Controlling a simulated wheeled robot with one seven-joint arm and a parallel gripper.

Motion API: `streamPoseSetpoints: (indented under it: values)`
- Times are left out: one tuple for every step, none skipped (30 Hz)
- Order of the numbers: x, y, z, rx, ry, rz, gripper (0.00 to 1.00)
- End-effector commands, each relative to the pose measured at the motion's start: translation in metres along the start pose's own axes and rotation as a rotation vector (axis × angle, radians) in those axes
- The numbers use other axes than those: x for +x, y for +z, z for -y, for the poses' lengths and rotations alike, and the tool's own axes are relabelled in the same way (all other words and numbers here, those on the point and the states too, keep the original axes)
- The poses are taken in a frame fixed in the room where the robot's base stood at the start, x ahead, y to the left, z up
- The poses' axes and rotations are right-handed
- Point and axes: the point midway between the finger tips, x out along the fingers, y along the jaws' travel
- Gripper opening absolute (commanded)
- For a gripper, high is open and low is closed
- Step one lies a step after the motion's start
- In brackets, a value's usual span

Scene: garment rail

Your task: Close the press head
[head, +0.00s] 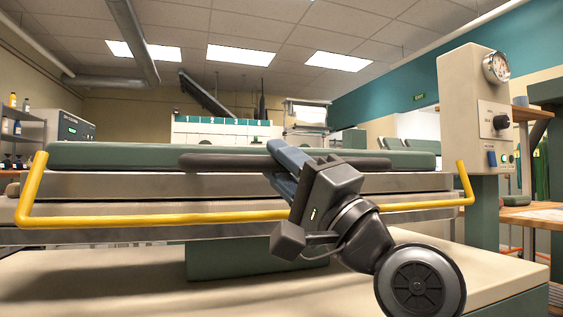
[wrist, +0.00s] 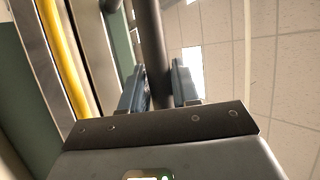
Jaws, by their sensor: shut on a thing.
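The press head (head: 110,155) is a long green-topped slab with a metal plate under it, lying about level in the head view. It sits low over the metal-edged lower part of the press (head: 110,207); any gap between them is hard to judge. A dark round handle bar (head: 220,162) runs along its front. My gripper (head: 284,155) is shut on this bar right of its middle, with blue fingers. In the wrist view the bar (wrist: 152,40) passes between the fingers of my gripper (wrist: 158,88). My fingers hide part of the bar.
A yellow guard rail (head: 130,220) spans the front of the press, just below my gripper. A control post (head: 470,100) with a gauge stands at the right. A cream table surface (head: 80,285) lies below. A wooden bench (head: 530,215) is at far right.

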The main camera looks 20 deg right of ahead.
Motion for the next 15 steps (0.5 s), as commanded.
streamPoseSetpoints:
  values:
    - [-0.0026,0.0011,-0.0124,0.003,0.027,0.005,0.00]
    - [-0.0026,0.0011,-0.0127,0.003,0.027,0.005,0.00]
    - [-0.0026,0.0011,-0.0131,0.003,0.028,0.005,0.00]
    - [-0.0026,0.0011,-0.0133,0.003,0.029,0.005,0.00]
    - [-0.0026,0.0011,-0.0135,0.003,0.029,0.005,0.00]
    - [-0.0026,0.0010,-0.0138,0.003,0.029,0.005,0.00]
    - [-0.0027,0.0010,-0.0140,0.003,0.030,0.005,0.00]
    - [-0.0027,0.0009,-0.0140,0.003,0.030,0.005,0.31]
    - [-0.0028,0.0009,-0.0139,0.004,0.029,0.005,0.35]
    - [-0.0028,0.0009,-0.0138,0.003,0.029,0.005,0.38]
    - [-0.0027,0.0009,-0.0135,0.003,0.028,0.004,0.41]
    - [-0.0026,0.0009,-0.0131,0.003,0.027,0.004,0.44]
    - [-0.0025,0.0009,-0.0127,0.003,0.026,0.004,0.47]
    - [-0.0024,0.0008,-0.0123,0.003,0.026,0.004,0.50]
    - [-0.0023,0.0008,-0.0117,0.003,0.024,0.004,0.51]
